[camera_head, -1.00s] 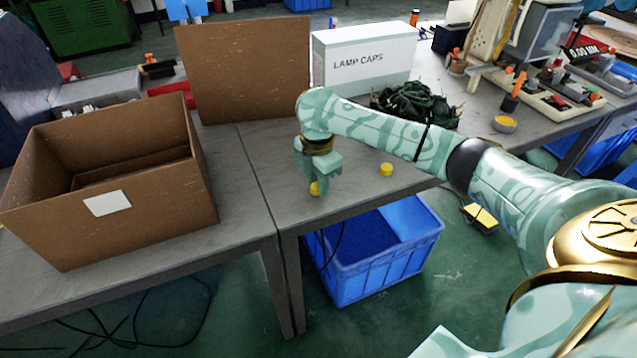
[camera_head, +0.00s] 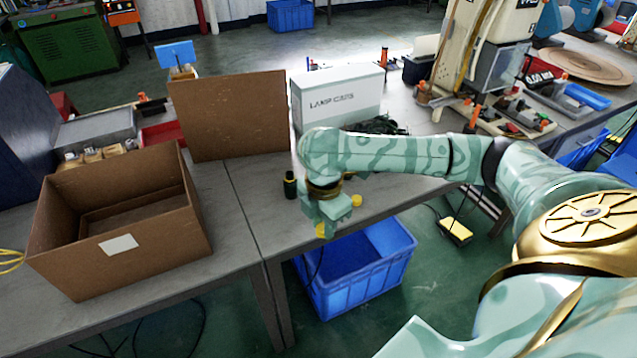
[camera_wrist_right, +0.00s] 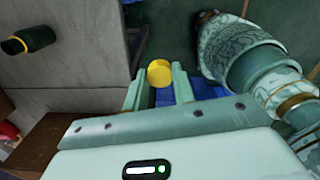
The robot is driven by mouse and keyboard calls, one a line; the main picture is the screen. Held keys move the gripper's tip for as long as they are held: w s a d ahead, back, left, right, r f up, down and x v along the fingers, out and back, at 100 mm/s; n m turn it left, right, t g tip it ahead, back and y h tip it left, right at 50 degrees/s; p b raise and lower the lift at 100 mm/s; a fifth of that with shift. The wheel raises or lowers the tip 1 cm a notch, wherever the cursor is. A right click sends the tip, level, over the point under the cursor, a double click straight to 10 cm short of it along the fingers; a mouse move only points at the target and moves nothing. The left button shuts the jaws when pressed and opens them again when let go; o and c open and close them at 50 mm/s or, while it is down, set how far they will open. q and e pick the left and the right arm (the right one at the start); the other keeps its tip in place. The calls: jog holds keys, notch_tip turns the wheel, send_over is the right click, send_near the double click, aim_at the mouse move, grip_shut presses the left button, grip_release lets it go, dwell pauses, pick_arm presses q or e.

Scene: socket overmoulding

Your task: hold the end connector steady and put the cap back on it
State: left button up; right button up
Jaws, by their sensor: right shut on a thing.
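My right gripper (camera_head: 325,226) is shut on a yellow cap (camera_head: 320,229), over the table's front edge. In the right wrist view the cap (camera_wrist_right: 160,73) sits between the two fingertips (camera_wrist_right: 158,82). A black end connector (camera_head: 290,184) stands on the table, just behind and left of my gripper. In the right wrist view the connector (camera_wrist_right: 30,40) shows a yellow band and is apart from the gripper. My left gripper is not in view.
An open cardboard box (camera_head: 160,245) stands at left on the grey table (camera_head: 240,235). A white lamp caps box (camera_head: 337,100) and dark coiled cables (camera_head: 378,125) are behind my arm. A blue crate (camera_head: 375,270) is on the floor below the front edge.

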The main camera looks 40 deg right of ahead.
dwell(0.4)
jog(key=s+a+r+m, duration=0.5)
jog(key=a+r+m, duration=0.5)
jog(key=m, duration=0.7)
jog(key=shift+s+a+r+m, duration=0.2)
jog(key=shift+a+r+m, duration=0.05)
jog(key=shift+r+m, duration=0.15)
jog(key=shift+d, duration=0.1)
